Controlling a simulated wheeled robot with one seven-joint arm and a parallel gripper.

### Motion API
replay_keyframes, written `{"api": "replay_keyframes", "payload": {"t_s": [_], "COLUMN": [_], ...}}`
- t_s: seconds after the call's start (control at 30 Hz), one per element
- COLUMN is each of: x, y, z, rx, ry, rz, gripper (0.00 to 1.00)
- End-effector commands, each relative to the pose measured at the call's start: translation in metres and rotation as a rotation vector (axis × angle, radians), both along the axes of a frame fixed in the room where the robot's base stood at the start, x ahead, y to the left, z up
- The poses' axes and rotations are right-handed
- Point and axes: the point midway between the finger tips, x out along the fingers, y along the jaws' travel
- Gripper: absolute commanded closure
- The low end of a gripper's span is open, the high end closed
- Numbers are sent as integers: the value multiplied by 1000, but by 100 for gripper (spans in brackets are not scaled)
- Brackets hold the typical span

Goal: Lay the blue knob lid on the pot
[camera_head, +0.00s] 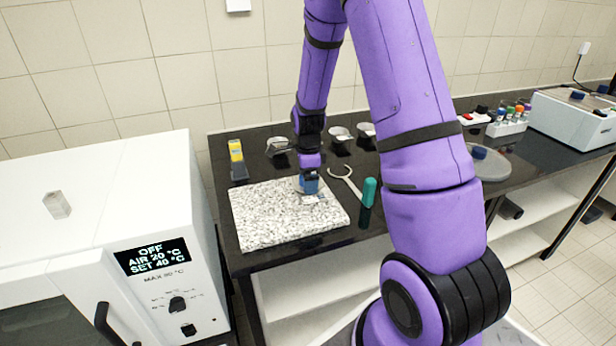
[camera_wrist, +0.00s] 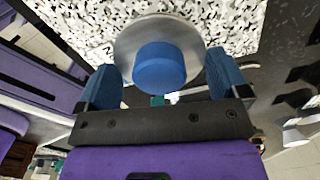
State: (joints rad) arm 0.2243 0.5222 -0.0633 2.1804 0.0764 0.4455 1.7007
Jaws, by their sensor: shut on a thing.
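The blue knob (camera_wrist: 160,66) of a round grey lid (camera_wrist: 125,38) is between the two blue fingers of my gripper (camera_wrist: 162,82) in the wrist view. My gripper is shut on this knob. In the head view my gripper (camera_head: 310,187) points down, low over the speckled stone slab (camera_head: 262,222). Only a little of the pale lid shows there beside the fingers. I cannot make out the pot; whether it is under the lid is hidden. The gap between lid and slab cannot be judged.
A teal-handled tool (camera_head: 369,192) and a pale wrench-like tool (camera_head: 345,178) lie right of the slab. A grey disc with a blue top (camera_head: 490,165) lies right of my arm. A white oven (camera_head: 165,200) is at left.

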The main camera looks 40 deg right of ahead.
Motion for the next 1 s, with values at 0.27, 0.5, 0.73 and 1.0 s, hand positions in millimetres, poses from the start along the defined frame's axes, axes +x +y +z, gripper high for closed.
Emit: {"api": "replay_keyframes", "payload": {"t_s": [0.27,0.5,0.73,1.0], "x": [0,0,0,0], "y": [0,0,0,0], "z": [0,-3,-6,-6], "rx": [0,0,-1,0], "ry": [0,0,0,0], "rz": [1,2,2,1], "gripper": [30,30,30,30]}}
